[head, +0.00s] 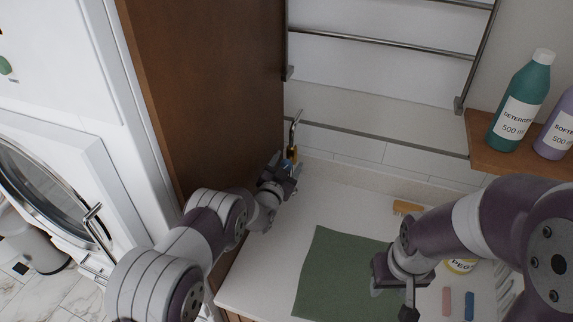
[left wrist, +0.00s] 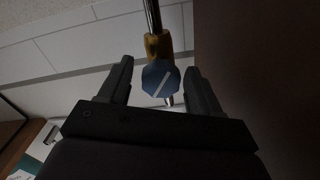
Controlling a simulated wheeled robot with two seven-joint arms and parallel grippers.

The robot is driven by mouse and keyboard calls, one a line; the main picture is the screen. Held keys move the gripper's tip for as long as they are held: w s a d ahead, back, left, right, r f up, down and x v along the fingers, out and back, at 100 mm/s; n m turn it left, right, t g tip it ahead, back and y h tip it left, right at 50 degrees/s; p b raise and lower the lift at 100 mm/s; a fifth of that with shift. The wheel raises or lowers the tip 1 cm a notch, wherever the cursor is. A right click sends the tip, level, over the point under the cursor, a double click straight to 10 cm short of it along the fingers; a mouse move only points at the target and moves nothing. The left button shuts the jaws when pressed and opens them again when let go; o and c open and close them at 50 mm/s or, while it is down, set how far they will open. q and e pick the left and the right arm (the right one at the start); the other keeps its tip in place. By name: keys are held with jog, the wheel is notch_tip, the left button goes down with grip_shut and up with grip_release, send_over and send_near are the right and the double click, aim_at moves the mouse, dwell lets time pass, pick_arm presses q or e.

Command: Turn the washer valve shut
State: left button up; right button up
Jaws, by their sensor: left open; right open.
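The washer valve (head: 292,153) is a brass fitting on a metal pipe beside the brown cabinet side, above the counter's back left corner. In the left wrist view its blue knob (left wrist: 161,78) has a pale slanted line across its face, and the brass body (left wrist: 158,46) shows above it. My left gripper (head: 287,170) is at the valve. Its open fingers (left wrist: 162,84) stand on either side of the knob, with gaps visible on both sides. My right gripper (head: 393,292) is open over the counter at the green mat, away from the valve.
A green mat (head: 330,270) lies on the white counter (head: 262,262). A yellow brush (head: 407,207), a labelled jar (head: 460,266) and pink and blue pegs are near my right arm. Detergent (head: 519,105) and softener bottles stand on a wooden shelf. The brown cabinet panel (head: 215,90) is close to my left arm.

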pick_arm(q)
jog(key=shift+s+a+f, duration=0.1)
jog(key=shift+s+a, duration=0.05)
jog(key=shift+s, duration=0.15)
jog(key=b+v, duration=0.2)
jog(key=v, duration=1)
jog(key=shift+b, duration=0.4)
